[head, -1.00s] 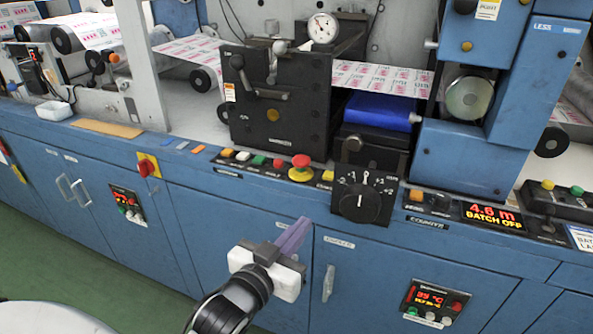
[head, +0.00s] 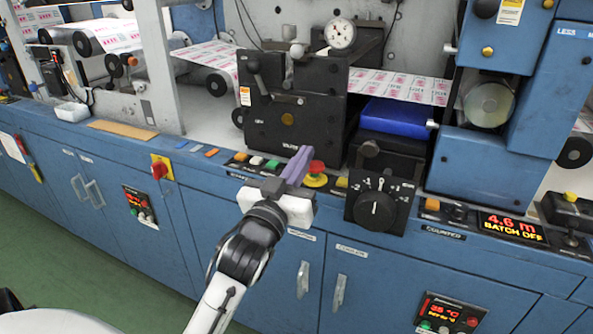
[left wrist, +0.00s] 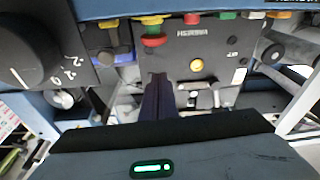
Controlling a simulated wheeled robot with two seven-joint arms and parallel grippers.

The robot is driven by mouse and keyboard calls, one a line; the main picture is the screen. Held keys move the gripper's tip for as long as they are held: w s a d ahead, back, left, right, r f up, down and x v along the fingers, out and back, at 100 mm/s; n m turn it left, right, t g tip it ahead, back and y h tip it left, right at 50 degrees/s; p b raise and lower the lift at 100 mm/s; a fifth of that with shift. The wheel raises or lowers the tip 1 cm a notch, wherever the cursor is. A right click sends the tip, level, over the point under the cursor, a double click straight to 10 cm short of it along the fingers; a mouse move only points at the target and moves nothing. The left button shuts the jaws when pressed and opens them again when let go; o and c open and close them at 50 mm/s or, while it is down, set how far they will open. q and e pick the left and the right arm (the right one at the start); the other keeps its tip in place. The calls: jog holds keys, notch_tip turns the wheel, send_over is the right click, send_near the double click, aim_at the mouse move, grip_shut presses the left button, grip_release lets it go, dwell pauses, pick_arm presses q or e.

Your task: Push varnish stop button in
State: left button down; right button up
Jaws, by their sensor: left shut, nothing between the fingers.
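A row of buttons lies on the ledge in front of the black unit. In the head view orange (head: 241,156), white (head: 256,160) and green (head: 272,163) buttons show. A red mushroom button (head: 316,167) on a yellow base is to their right. The small red button between green and mushroom is hidden by my gripper there, but this red button (left wrist: 192,18) shows in the left wrist view. My left gripper (head: 299,158) is shut and empty, its purple fingers over the row beside the mushroom. Contact cannot be told. My right gripper is not in view.
A black dial box (head: 375,206) stands right of the mushroom button, with a yellow button (head: 341,183) between. The black unit (head: 290,115) rises behind the row. Blue cabinet doors (head: 340,290) are below. The ledge further left holds small coloured blocks.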

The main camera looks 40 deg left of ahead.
aim_at(315, 169)
pick_arm(q)
jog(key=x, duration=0.4)
notch_tip(315, 169, down, 3)
jog(key=shift+d+r+b, duration=0.1)
jog(key=shift+r+b, duration=0.05)
jog(key=shift+b, duration=0.3)
jog(key=shift+s+f, duration=0.15)
jog(key=shift+f, duration=0.45)
jog(key=shift+d+f, duration=0.1)
